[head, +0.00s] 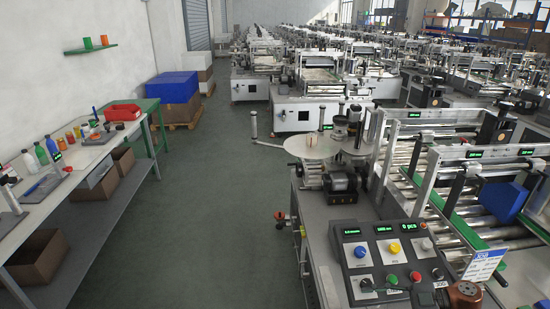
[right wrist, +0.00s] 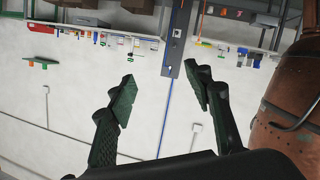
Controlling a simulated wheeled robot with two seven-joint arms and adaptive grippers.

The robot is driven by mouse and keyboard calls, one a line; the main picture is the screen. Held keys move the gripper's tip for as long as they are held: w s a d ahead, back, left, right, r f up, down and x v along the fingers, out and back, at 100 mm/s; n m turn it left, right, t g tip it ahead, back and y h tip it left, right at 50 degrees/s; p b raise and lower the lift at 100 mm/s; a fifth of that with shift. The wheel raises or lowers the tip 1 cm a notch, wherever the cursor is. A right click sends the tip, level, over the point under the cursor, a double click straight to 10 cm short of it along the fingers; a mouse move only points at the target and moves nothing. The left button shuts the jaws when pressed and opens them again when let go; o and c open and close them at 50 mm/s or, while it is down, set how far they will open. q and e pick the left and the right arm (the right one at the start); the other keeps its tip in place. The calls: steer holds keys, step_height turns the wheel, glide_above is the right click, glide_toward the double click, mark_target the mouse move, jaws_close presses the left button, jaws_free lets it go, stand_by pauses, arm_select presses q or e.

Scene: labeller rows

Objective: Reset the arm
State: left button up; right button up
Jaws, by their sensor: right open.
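My right gripper (right wrist: 158,88) shows in the right wrist view, with its two dark fingers spread apart. Nothing is between the fingers. Behind them is a pale wall with a grey post, and the view looks turned over. Neither gripper shows in the head view, and my left gripper is in no view.
A labelling machine with a control panel (head: 385,255) and round disc (head: 312,146) stands close at right. A workbench (head: 75,170) with bottles and a red bin (head: 123,113) runs along the left. The floor aisle (head: 205,205) between is clear. More machines stand behind.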

steer(key=w+a+f+m+t+h, duration=0.35)
steer(key=w+m+t, duration=0.35)
steer(key=t, duration=0.4)
steer(key=s+d+f+m+h, duration=0.85)
steer(key=f+m+h, duration=0.25)
steer(key=f, duration=0.2)
steer(key=s+d+f+m+g, duration=0.1)
steer(key=s+f+g, duration=0.25)
steer(key=s, duration=0.65)
steer(key=s+f+m+g+h, duration=0.1)
steer(key=s+f+g, duration=0.25)
steer(key=s, duration=0.55)
steer(key=s+d+f+m+g, duration=0.1)
steer(key=s+f+g, duration=0.25)
steer(key=s, duration=0.65)
step_height(320, 180, down, 29)
steer(key=s+a, duration=0.2)
steer(key=s+f+n+g, duration=0.1)
steer(key=s+f+g, duration=0.1)
steer(key=s+f, duration=1.5)
steer(key=s, duration=0.3)
steer(key=shift+d+f, duration=0.2)
steer(key=shift+f, duration=0.2)
